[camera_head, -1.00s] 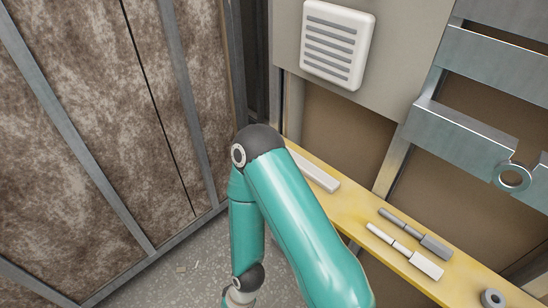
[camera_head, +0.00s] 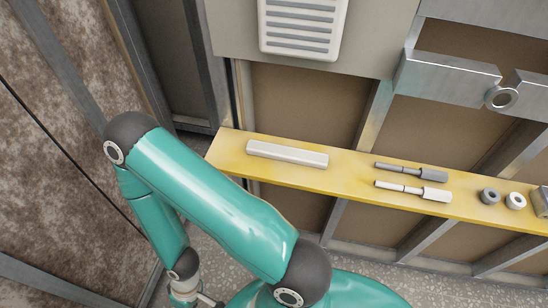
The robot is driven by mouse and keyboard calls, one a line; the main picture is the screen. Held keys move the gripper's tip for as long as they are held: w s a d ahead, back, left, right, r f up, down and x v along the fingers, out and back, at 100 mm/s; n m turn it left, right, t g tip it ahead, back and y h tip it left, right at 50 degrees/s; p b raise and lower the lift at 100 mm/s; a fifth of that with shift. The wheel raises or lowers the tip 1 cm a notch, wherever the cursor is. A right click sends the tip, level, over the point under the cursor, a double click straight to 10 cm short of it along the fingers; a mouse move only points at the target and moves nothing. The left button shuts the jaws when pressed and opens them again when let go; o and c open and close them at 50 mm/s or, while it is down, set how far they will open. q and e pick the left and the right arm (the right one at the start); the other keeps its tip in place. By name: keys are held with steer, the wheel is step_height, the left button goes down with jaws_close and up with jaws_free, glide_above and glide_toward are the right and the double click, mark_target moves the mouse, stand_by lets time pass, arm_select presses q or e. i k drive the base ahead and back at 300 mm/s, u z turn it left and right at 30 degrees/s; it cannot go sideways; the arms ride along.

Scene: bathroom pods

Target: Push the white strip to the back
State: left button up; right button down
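The white strip (camera_head: 287,153) is a long, pale bar lying flat on the yellow shelf (camera_head: 222,160), towards its left end. It lies nearer the shelf's back edge, with bare yellow in front of it. My teal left arm crosses the lower left of the view, in front of the shelf, and its forearm hangs down. The wrist runs out of the picture at the bottom edge, below and left of the strip, and its gripper fingers do not show. Nothing of mine is seen touching the strip. My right gripper is not in view.
Two handled tools, a grey one (camera_head: 425,173) and a pale one (camera_head: 428,193), lie right of the strip. Two rings, dark (camera_head: 489,196) and pale (camera_head: 515,201), sit farther right. A white vent (camera_head: 301,28) and metal bracket (camera_head: 447,78) are above the shelf.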

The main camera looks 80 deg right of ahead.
mark_target(314, 159)
steer(key=u, duration=0.45)
steer(key=i, duration=0.2)
steer(key=z, duration=2.75)
steer(key=k, duration=0.6)
steer(key=z, duration=0.25)
steer(key=i, duration=0.6)
steer(key=u, duration=0.15)
steer(key=k, duration=0.55)
steer(key=z, duration=0.2)
steer(key=i, duration=0.3)
steer(key=u, duration=0.05)
